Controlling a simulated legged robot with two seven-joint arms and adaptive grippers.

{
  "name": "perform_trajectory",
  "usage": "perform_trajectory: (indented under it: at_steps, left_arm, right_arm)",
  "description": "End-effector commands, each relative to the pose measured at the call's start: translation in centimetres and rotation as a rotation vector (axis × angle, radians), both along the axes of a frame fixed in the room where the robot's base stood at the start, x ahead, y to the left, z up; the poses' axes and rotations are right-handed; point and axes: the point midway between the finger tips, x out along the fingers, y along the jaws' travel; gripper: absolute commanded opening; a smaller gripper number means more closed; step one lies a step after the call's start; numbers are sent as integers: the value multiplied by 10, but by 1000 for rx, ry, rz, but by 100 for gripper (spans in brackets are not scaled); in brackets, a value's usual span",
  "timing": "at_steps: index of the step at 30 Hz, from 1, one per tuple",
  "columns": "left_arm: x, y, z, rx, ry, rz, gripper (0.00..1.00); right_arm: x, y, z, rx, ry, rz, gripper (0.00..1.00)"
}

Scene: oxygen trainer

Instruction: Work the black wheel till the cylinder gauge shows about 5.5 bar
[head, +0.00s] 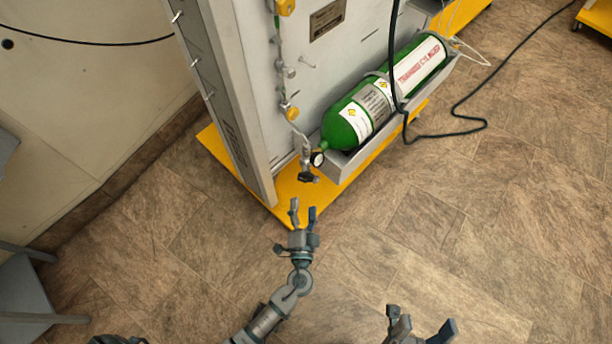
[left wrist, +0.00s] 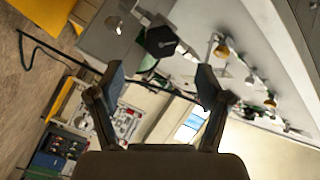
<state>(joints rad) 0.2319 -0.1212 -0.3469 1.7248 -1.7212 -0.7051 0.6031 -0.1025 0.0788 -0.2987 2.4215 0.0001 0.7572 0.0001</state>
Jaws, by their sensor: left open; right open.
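The black wheel (head: 309,177) sits on the valve fitting at the neck end of the green cylinder (head: 349,124). The small round cylinder gauge (head: 317,159) is just above it; its reading is too small to tell. My left gripper (head: 303,208) is open and empty, just below the wheel in the head view and apart from it. In the left wrist view the dark, many-sided wheel (left wrist: 161,41) shows beyond and between the open fingers. My right gripper (head: 420,322) is open and empty at the bottom edge of the head view.
The cylinder lies in a grey cradle (head: 345,165) on a yellow base (head: 213,143) beside a grey panel (head: 330,62) with pipes and yellow fittings. A dark hose (head: 455,134) hangs over the cylinder and runs across the floor. Open floor (head: 420,225) lies to the right.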

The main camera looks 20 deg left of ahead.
Motion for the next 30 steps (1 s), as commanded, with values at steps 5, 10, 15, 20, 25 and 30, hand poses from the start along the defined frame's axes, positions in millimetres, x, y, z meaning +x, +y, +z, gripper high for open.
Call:
perform_trajectory:
  at_steps: [5, 10, 15, 20, 25, 30]
  left_arm:
    - [41, 16, -1, -2, -1, 1, 77]
    - [70, 28, -1, 0, 0, 0, 77]
    - [87, 35, 0, 0, 0, 0, 77]
    - [92, 37, 1, -1, 0, 0, 77]
    - [92, 37, 1, 0, -1, 1, 77]
    - [91, 37, 1, 0, -1, 1, 42]
  right_arm:
    - [5, 0, -2, -2, -4, 0, 65]
    - [7, 1, -3, 0, -5, -1, 65]
    - [9, 1, -1, 1, -14, -1, 65]
    - [9, 1, -1, 1, -13, -1, 65]
    - [9, 1, -1, 1, -12, 0, 65]
    - [9, 1, -1, 1, -12, 0, 65]
